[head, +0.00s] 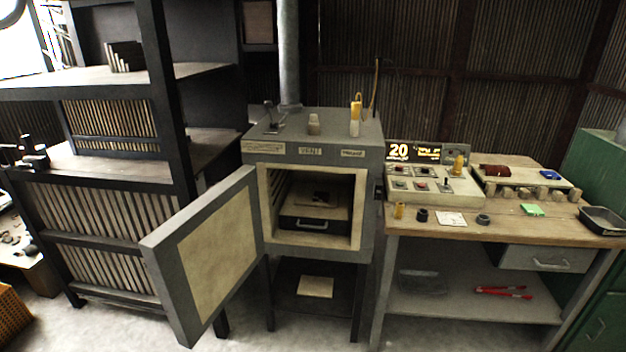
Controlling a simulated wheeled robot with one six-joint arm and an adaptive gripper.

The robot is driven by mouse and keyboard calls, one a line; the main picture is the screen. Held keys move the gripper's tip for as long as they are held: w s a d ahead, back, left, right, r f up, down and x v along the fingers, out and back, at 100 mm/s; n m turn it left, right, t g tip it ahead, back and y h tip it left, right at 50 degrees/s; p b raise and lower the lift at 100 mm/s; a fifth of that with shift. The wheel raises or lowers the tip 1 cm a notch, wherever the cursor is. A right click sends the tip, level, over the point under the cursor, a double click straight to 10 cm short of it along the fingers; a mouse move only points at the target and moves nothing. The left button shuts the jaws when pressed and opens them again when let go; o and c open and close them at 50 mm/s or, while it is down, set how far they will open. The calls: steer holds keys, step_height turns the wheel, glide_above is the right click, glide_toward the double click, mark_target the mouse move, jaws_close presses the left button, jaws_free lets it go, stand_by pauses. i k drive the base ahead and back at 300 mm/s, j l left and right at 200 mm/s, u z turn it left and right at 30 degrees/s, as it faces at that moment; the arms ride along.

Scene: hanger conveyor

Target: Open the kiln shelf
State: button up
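The grey kiln (360,150) stands in the middle of the head view. Its door (215,255) is swung wide open toward the left and front, showing a pale lining. Inside the pale chamber is a dark shelf (292,224) with a light bar handle (312,226) across its front. The shelf sits within the chamber and does not stick out past the opening. A small dark item (322,198) lies above it, too dim to make out. I cannot make out my gripper in this view.
A dark rack (180,130) stands left, close behind the open door. A workbench (395,222) with a control panel (430,187) and a drawer (550,258) stands right. A pale tile (315,287) lies under the kiln. The floor in front looks clear.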

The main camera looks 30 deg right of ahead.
mark_target(291, 217)
steer(key=i+l, duration=0.6)
steer(key=l, duration=0.15)
steer(key=i+l, duration=0.6)
steer(key=l, duration=0.15)
